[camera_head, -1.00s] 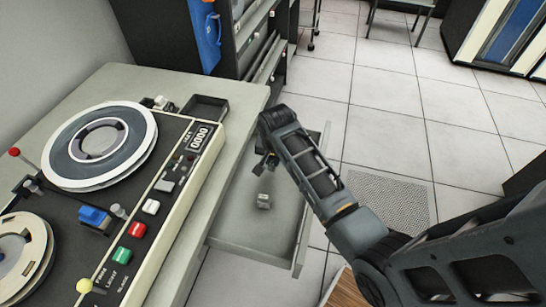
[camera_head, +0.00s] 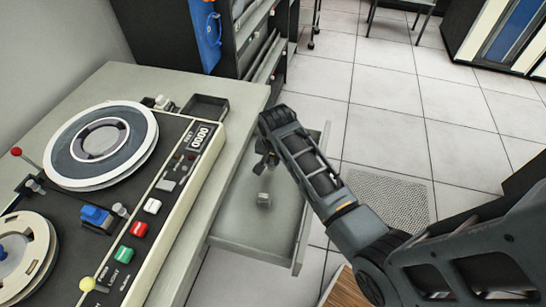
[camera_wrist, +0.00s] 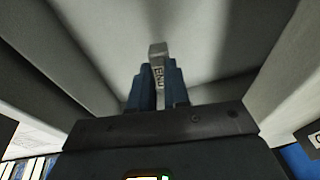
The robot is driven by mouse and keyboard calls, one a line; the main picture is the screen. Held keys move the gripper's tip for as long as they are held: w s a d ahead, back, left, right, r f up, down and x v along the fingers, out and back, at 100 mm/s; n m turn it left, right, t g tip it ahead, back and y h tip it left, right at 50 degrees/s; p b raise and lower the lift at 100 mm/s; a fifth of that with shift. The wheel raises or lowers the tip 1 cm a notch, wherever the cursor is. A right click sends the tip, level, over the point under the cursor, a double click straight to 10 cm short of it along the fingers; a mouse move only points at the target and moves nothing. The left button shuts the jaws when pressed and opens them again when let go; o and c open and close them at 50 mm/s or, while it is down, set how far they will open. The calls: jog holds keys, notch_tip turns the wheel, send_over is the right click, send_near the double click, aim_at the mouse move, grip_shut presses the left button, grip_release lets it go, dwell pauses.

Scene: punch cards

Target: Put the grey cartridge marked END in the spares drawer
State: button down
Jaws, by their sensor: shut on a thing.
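The grey cartridge (camera_wrist: 158,68) marked END is between the fingers of my gripper (camera_wrist: 158,88) in the wrist view. My gripper is shut on it, and its far end sticks out past the fingertips. In the head view my gripper (camera_head: 265,165) points down over the open spares drawer (camera_head: 245,228). A small grey block (camera_head: 263,200) shows just below the fingers there; it looks like the cartridge's end. The drawer's pale walls surround the gripper in the wrist view. I cannot tell whether the cartridge touches the drawer floor.
A tape deck with a large reel (camera_head: 100,147) and coloured buttons stands on the desk (camera_head: 98,88) at left. A small dark tray (camera_head: 206,107) sits at the desk's back edge. A dark rack (camera_head: 180,30) stands behind. The tiled floor at right is mostly clear.

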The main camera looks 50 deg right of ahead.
aim_at(273, 167)
jog(key=shift+f+b, duration=1.15)
jog(key=shift+f, duration=1.2)
dwell(1.1)
jog(key=c, duration=1)
grip_release()
jog(key=shift+c, duration=1)
jog(key=shift+r, duration=0.15)
notch_tip(273, 167, up, 5)
jog(key=p, duration=0.5)
jog(key=shift+r, duration=1.4)
jog(key=shift+a, duration=0.1)
